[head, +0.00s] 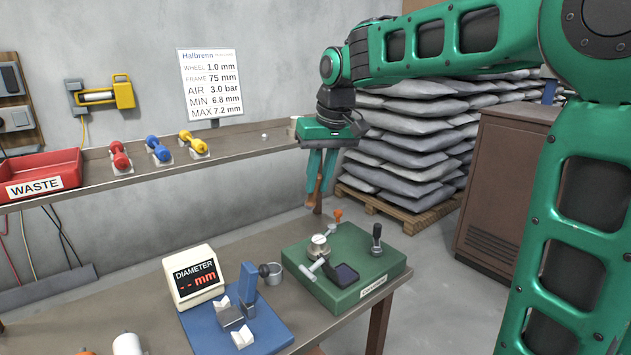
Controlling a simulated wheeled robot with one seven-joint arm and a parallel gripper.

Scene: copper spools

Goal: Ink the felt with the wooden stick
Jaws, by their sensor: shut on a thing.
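My gripper (313,190) hangs fingers-down in front of the shelf's right end, above the back of the green fixture block (307,289). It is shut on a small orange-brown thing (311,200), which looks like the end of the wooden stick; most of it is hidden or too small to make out. The held thing is in the air, apart from the block. A dark square pad (346,273) lies on the block's top; I cannot tell whether it is the felt. A round silver part with a white dial (319,241) stands behind it.
On the block stand a black-knobbed lever (377,239) and an orange-tipped part (338,215). Left of it are a diameter gauge (194,276) on a blue base and a grey cup (274,273).

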